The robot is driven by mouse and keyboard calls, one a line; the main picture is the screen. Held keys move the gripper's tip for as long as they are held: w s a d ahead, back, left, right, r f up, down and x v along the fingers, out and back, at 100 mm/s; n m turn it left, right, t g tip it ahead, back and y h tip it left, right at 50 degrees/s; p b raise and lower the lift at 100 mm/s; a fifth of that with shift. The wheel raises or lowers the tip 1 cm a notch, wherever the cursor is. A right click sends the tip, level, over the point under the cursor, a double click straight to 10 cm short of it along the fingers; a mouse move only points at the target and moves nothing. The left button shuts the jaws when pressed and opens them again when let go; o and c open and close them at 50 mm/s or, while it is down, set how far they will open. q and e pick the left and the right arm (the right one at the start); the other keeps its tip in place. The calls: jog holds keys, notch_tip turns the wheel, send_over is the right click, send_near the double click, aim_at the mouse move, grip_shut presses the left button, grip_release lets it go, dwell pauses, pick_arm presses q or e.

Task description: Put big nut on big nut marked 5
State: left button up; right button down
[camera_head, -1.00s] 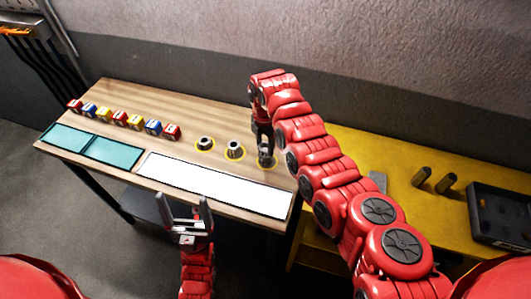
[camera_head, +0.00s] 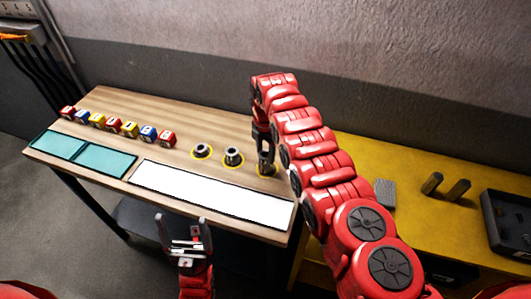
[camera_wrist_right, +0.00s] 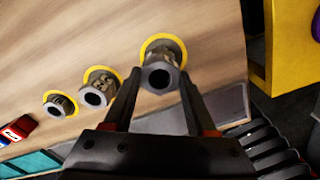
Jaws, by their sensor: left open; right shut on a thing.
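Three grey nuts with dark holes stand along yellow rings on the wooden table: a left nut (camera_head: 202,149), a middle nut (camera_head: 233,155) and a right nut (camera_head: 266,168). In the right wrist view the left nut (camera_wrist_right: 59,104), middle nut (camera_wrist_right: 98,90) and right nut (camera_wrist_right: 160,77) show dark markings on their sides, too small to read. My right gripper (camera_wrist_right: 160,85) is shut on the right nut, at its yellow ring; I cannot tell whether it is lifted. My left gripper (camera_head: 182,220) is open and empty, in front of the table.
A white strip (camera_head: 210,195) and teal mats (camera_head: 105,163) lie along the table's front. Several coloured blocks (camera_head: 113,124) stand in a row at the left. A yellow bench (camera_head: 400,215) at the right carries two dark cylinders (camera_head: 457,190) and a black tray (camera_head: 495,222).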

aim_at(265, 154)
jog(key=shift+f, duration=0.1)
jog(key=shift+c, duration=1)
grip_release()
jog(key=shift+r, duration=0.2)
jog(key=shift+w+d+r, duration=0.1)
jog(key=shift+r, duration=0.15)
notch_tip(265, 154, up, 11)
jog(key=b, duration=0.2)
jog(key=shift+r, duration=0.15)
